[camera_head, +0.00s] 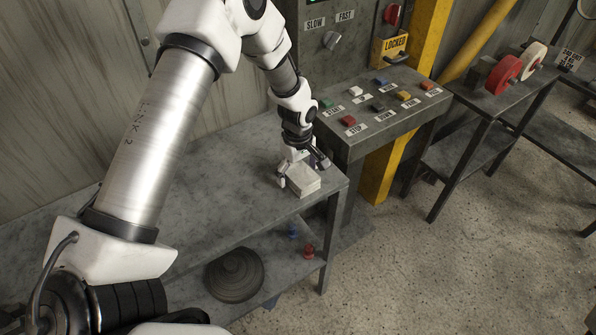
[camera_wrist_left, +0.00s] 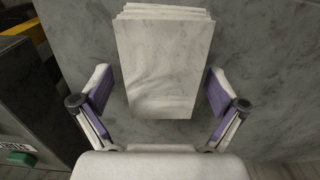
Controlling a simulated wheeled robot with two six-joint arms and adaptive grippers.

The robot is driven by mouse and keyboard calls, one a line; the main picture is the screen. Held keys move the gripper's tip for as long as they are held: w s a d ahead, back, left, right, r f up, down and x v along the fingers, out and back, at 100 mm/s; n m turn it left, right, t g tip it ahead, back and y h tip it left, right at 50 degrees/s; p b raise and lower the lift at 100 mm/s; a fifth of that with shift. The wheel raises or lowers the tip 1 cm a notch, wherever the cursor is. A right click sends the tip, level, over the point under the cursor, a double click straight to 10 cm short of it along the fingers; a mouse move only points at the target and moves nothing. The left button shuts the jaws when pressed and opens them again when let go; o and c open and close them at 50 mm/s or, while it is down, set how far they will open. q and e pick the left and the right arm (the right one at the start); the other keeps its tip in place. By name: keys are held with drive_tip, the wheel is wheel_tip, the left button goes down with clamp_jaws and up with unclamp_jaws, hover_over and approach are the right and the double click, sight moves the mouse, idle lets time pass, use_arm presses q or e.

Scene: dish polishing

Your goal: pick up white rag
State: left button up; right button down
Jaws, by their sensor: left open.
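The white rag (camera_head: 304,180) is a folded, layered rectangular stack lying on the grey table top near its right front corner. In the left wrist view the white rag (camera_wrist_left: 165,65) fills the upper middle, its near end reaching between the fingers. My left gripper (camera_head: 300,177) is at the rag, coming from above and behind it. In the left wrist view the left gripper (camera_wrist_left: 162,92) is open, with one purple-padded finger on each side of the rag and gaps showing. My right gripper is not in view.
A control panel (camera_head: 378,105) with coloured buttons stands close to the right of the table (camera_head: 225,165). The lower shelf holds a dark round stacked object (camera_head: 235,274) and a small red item (camera_head: 308,251). Red and white wheels (camera_head: 503,75) sit on a stand further right.

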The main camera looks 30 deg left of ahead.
use_arm(q)
drive_tip(key=shift+s+d+r, duration=0.15)
drive_tip(key=shift+d+r, duration=0.1)
drive_tip(key=shift+r, duration=0.05)
drive_tip(key=shift+c, duration=1)
drive_tip(key=shift+s+d+r, duration=0.15)
drive_tip(key=c, duration=1.1)
drive_tip(key=shift+c, duration=0.3)
